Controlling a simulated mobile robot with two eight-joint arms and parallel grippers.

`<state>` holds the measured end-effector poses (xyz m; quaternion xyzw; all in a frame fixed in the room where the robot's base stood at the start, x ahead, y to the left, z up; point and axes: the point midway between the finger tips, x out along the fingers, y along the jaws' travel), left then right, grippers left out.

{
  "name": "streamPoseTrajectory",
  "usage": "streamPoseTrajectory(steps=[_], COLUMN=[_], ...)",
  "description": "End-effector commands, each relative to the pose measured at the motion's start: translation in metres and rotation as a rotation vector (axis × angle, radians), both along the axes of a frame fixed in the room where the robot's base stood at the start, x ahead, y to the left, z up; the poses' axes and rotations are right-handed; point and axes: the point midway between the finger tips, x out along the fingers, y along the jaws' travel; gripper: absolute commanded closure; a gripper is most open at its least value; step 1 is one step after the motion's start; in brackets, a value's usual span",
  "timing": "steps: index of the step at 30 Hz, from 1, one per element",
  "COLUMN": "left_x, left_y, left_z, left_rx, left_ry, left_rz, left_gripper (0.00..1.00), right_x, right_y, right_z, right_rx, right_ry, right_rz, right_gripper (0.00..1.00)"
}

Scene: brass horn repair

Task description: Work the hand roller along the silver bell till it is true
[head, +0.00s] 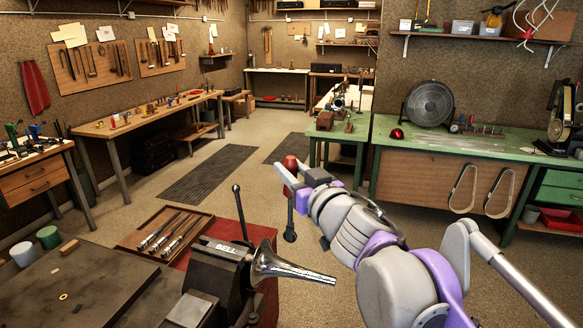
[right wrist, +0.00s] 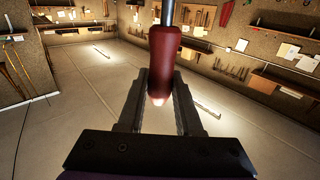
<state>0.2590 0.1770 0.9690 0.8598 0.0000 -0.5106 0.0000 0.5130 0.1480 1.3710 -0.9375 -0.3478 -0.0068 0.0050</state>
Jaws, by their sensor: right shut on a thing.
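The silver bell (head: 284,266) lies on its side at the front, its wide flare against a dark block marked BELL and its narrow end pointing right. My right gripper (head: 291,180) is beyond and above the bell, shut on the hand roller's red handle (head: 290,162). The roller's dark shaft (head: 290,212) hangs down from the gripper to a dark end, which looks apart from the bell. In the right wrist view the red handle (right wrist: 164,58) stands between the two fingers. My left gripper is not in view.
A wooden tray (head: 133,241) with several rods lies left of the dark block (head: 215,268) on the bench. A black lever (head: 239,205) rises behind the block. A green bench (head: 400,150) stands at the back right. Open floor lies beyond the front bench.

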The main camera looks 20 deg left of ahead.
Motion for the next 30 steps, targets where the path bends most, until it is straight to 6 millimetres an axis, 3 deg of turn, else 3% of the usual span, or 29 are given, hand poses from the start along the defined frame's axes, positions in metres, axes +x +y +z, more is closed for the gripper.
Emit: streamPoseTrajectory(steps=[13,30], left_x=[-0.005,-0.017], left_y=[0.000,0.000], left_z=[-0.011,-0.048], left_rx=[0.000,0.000], left_ry=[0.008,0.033], left_rz=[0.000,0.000], left_gripper=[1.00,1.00], right_x=[-0.001,-0.001], right_y=[-0.002,-0.001], right_z=[-0.004,-0.058], right_rx=[0.002,0.002], right_ry=[0.005,0.003], right_rz=[-0.001,-0.001], right_gripper=[1.00,1.00])
